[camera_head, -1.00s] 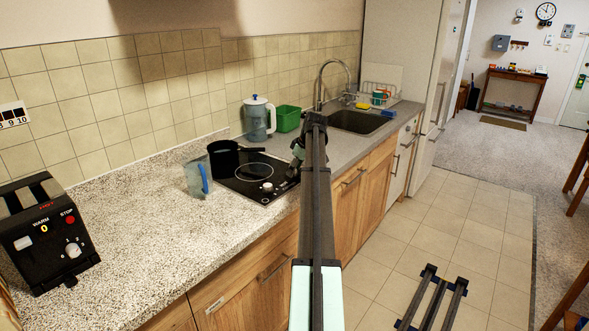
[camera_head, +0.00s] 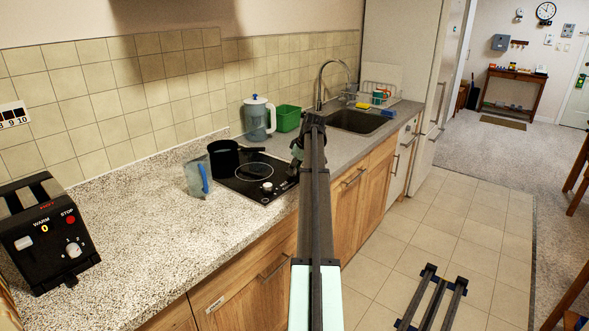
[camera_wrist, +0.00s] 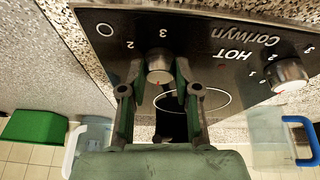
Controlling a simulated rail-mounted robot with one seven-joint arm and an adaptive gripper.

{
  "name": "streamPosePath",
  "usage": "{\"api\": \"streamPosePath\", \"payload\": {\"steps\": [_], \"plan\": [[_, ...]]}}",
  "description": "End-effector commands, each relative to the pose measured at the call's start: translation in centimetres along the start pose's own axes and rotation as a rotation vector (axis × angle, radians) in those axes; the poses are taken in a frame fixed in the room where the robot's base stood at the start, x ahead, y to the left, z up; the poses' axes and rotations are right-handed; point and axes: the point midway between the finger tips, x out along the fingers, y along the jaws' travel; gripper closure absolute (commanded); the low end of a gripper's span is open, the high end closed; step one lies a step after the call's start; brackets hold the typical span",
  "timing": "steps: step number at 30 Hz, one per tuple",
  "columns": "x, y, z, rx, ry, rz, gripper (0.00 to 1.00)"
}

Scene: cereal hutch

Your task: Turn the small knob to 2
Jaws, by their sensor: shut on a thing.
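The small knob (camera_wrist: 158,68) is a round metal knob on the black cooktop. In the wrist view, my gripper (camera_wrist: 159,70) has its green fingers on both sides of it, shut on it. The printed 2 and 3 show beside it, upside down, along with a small circle mark. A red mark shows on the knob, but I cannot tell which number it points to. A larger knob (camera_wrist: 288,75) with its own numbers is apart at the right. In the head view, my arm and gripper (camera_head: 297,150) hide the small knob at the edge of the cooktop (camera_head: 240,186).
A black pan (camera_head: 225,158) stands on the cooktop's back, with a clear jug with a blue handle (camera_head: 198,178) to its left. A kettle (camera_head: 258,120) and green tub (camera_head: 288,119) stand behind. A black toaster (camera_head: 45,235) is at the far left. Open counter lies between.

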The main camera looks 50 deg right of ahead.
Motion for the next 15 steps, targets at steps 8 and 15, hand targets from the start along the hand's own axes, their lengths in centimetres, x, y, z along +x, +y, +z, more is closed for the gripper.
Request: {"api": "streamPosePath", "payload": {"steps": [8, 15], "plan": [[-0.02, -0.31, -0.02, 0.189, -0.008, 0.079, 1.0], [0.0, -0.39, -0.1, 0.399, -0.019, 0.166, 1.0]]}}
